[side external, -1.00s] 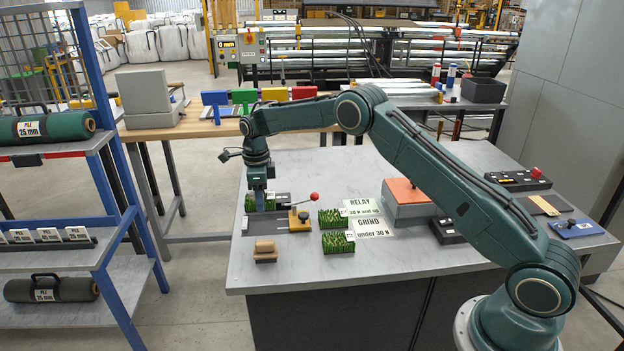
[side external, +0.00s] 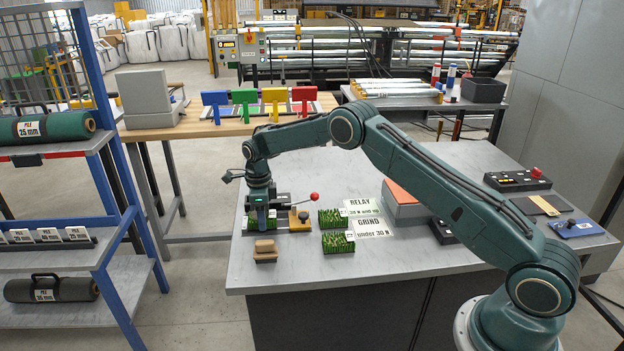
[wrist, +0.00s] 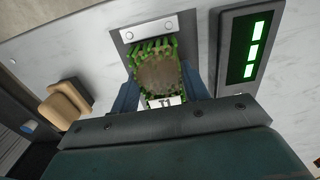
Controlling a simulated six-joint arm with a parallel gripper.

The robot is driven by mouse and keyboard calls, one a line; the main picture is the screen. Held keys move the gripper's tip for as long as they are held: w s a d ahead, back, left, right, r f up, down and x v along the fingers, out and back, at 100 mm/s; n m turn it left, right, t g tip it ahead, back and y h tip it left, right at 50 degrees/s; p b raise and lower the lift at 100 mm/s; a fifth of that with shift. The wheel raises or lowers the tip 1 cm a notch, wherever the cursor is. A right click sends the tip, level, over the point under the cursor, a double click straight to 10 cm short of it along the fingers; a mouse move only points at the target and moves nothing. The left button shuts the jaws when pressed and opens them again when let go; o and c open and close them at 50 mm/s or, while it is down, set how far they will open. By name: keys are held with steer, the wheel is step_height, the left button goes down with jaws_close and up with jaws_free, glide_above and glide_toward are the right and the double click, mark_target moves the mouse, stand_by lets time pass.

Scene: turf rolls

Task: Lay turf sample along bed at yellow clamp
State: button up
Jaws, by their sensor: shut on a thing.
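My gripper (side external: 262,222) points down at the left end of the grey table, shut on a green turf sample (side external: 250,222). In the wrist view the sample (wrist: 158,76) lies between blue fingers, with a brownish round patch and a white tag at its near edge. A dark plate with a metal bar (wrist: 147,28) shows beyond it; whether the sample touches the plate is unclear. A yellow clamp-like stand (side external: 274,95) is third in a row on the wooden bench, between green (side external: 244,96) and red (side external: 304,94) ones. A blue stand (side external: 215,98) is leftmost.
A yellow-based fixture with a red-knobbed lever (side external: 314,196) stands right of my gripper. Two turf blocks (side external: 331,218) (side external: 338,242) lie beside RELAY and GRIND cards (side external: 373,228). A tan block (side external: 265,248) is in front. A lit green display (wrist: 255,50) is right of the sample.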

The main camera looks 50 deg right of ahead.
steer(key=o, duration=1)
steer(key=shift+f, duration=0.1)
steer(key=shift+o, duration=0.2)
step_height(320, 180, up, 12)
steer(key=shift+r, duration=0.2)
stand_by(0.5)
